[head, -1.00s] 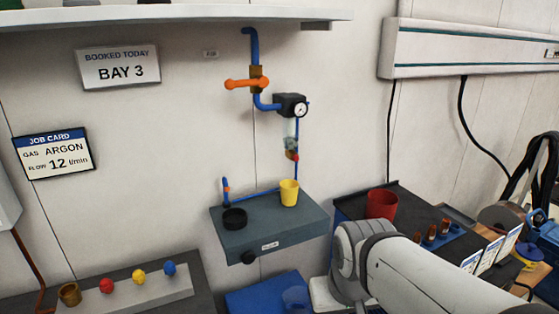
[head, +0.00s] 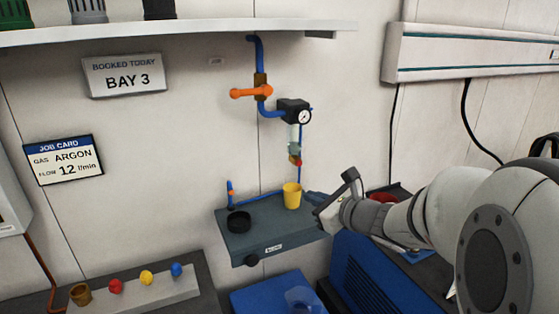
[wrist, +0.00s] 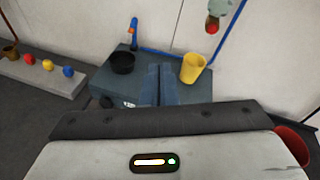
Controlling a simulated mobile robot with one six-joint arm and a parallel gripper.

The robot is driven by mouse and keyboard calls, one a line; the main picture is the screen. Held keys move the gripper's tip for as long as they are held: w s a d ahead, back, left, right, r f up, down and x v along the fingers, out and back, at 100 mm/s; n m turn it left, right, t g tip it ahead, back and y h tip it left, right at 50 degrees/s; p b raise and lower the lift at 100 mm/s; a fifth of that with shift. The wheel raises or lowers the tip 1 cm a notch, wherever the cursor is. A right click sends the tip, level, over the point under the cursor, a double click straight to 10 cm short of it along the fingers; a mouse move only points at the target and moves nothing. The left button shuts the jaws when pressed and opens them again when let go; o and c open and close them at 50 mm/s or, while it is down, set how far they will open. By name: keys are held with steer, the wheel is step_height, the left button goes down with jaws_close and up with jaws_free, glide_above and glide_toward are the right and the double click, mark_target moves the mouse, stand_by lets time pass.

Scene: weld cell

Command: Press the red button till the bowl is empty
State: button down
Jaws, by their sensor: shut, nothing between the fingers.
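A round black dish (head: 238,220), the nearest thing to a bowl, sits on the left of a grey shelf-like box (head: 270,240). It also shows in the wrist view (wrist: 122,63); its contents are too dark to tell. No plainly marked red button shows. A red knob-like ball (head: 116,286) is on a pale block at lower left, also in the wrist view (wrist: 29,59). A small red part (head: 297,162) is at the foot of the flow gauge. My gripper (head: 312,196) is shut and empty at the box's right side, apart from both red parts; its fingers show in the wrist view (wrist: 158,85).
A yellow cup (head: 292,195) stands on the box, close to my gripper. Blue pipe with an orange valve handle (head: 251,91) runs down the wall. A red container (head: 384,197) is partly hidden behind my arm. The pale block (head: 140,299) also holds yellow and blue balls and a brass cup.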

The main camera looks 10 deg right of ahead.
mark_target(301, 164)
steer(key=w+d+r+m+t+h, duration=0.1)
steer(key=w+d+m+t+h, duration=0.1)
steer(key=d+m, duration=0.3)
steer(key=shift+w+d+r+h, duration=0.2)
steer(key=shift+w+h, duration=0.1)
steer(key=shift+w, duration=0.1)
steer(key=p+x, duration=0.2)
steer(key=x, duration=0.5)
steer(key=p+x, duration=0.2)
steer(key=x, duration=0.5)
steer(key=shift+r, duration=0.2)
